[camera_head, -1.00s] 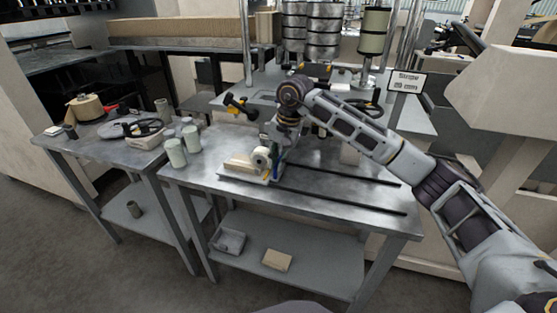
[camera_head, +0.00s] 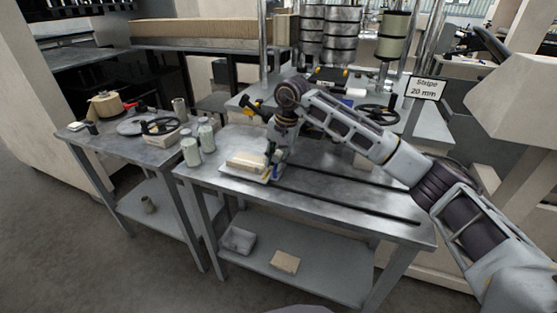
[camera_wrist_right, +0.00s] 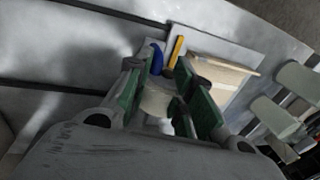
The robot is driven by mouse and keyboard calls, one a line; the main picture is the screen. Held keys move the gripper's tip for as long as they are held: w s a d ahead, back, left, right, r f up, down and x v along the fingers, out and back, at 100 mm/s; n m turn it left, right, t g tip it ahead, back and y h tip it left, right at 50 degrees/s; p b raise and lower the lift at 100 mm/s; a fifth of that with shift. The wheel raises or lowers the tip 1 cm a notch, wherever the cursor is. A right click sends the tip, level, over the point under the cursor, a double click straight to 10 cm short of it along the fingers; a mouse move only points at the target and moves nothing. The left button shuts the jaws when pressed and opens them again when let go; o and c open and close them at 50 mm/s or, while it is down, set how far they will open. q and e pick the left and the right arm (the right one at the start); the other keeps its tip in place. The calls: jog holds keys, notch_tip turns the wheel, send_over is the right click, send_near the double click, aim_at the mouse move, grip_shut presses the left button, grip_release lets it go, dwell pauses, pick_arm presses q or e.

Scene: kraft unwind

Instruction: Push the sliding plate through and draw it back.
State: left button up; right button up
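The sliding plate (camera_head: 232,172) is a pale flat plate near the left end of the main table. It carries a cream block (camera_head: 247,161). Small blue and yellow upright pieces stand beside the block in the right wrist view, where the plate also shows (camera_wrist_right: 244,54). My right gripper (camera_head: 275,165) is low over the plate's right side. In the right wrist view its green-padded fingers (camera_wrist_right: 160,88) stand on either side of a pale rounded piece (camera_wrist_right: 156,102). Whether they press on it is unclear. My left gripper is out of view.
Two dark slots (camera_head: 340,205) run right across the metal table. Green-white cylinders (camera_head: 191,152) stand left of the plate on a side table. A handwheel (camera_head: 376,114) and a "Stripe 20 mm" sign (camera_head: 426,88) are behind. The tabletop right of the plate is largely clear.

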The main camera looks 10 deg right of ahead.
jog(key=shift+o, duration=0.6)
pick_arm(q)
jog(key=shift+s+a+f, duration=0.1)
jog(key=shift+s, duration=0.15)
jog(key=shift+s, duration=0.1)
pick_arm(e)
jog(key=shift+d+r, duration=0.15)
jog(key=shift+r, duration=0.5)
jog(key=v, duration=1)
jog(key=shift+r, duration=0.3)
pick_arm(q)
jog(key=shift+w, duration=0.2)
